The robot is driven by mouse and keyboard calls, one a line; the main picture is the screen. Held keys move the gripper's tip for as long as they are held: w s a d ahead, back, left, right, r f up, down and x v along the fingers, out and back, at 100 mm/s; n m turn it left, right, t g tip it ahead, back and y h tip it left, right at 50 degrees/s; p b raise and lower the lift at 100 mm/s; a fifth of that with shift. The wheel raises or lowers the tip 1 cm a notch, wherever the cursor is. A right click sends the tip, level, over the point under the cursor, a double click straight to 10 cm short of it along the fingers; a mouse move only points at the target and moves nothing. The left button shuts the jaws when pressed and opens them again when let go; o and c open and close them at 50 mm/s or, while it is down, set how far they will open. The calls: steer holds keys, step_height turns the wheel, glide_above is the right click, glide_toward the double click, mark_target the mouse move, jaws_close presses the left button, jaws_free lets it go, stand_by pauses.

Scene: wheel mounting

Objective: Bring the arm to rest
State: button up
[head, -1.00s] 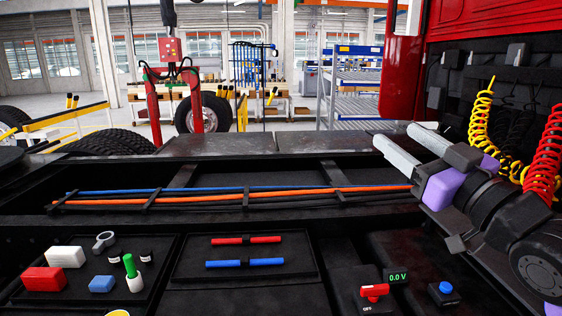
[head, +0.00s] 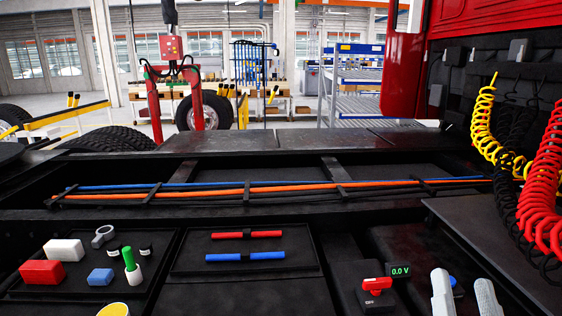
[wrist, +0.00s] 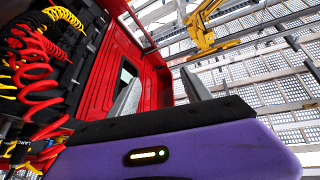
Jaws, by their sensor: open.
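My gripper (head: 464,291) shows at the bottom right of the head view, only its two pale grey fingers, pointing up and standing apart. It is open with nothing between the fingers. In the wrist view the same two fingers (wrist: 160,92) rise past the purple gripper body (wrist: 190,155), with the red cab and the ceiling behind them. The rest of my arm is out of the head view.
The red switch (head: 374,286), the 0.0 V display (head: 400,271) and a partly covered blue button (head: 452,281) lie close to the fingers. Coiled red (head: 543,190) and yellow (head: 484,120) hoses hang at right. Trays with blocks and red (head: 246,235) and blue (head: 245,257) rods lie left.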

steer(key=s+a+f+n+g+y+b, duration=0.1)
steer(key=s+f+n+g, duration=0.1)
steer(key=s+f, duration=0.6)
steer(key=s+a+f+n+g+y+b, duration=0.1)
steer(key=s+a+f+n+g+y, duration=0.1)
steer(key=s+f, duration=0.6)
steer(key=s+a+f+n+g+y, duration=0.1)
steer(key=s+f+g, duration=0.3)
steer(key=s+f, duration=0.5)
steer(key=s+n+y, duration=0.1)
steer(key=s, duration=0.2)
steer(key=shift+s+a+b, duration=0.3)
steer(key=shift+a+b, duration=0.05)
steer(key=shift+b, duration=0.05)
steer(key=shift+c, duration=0.3)
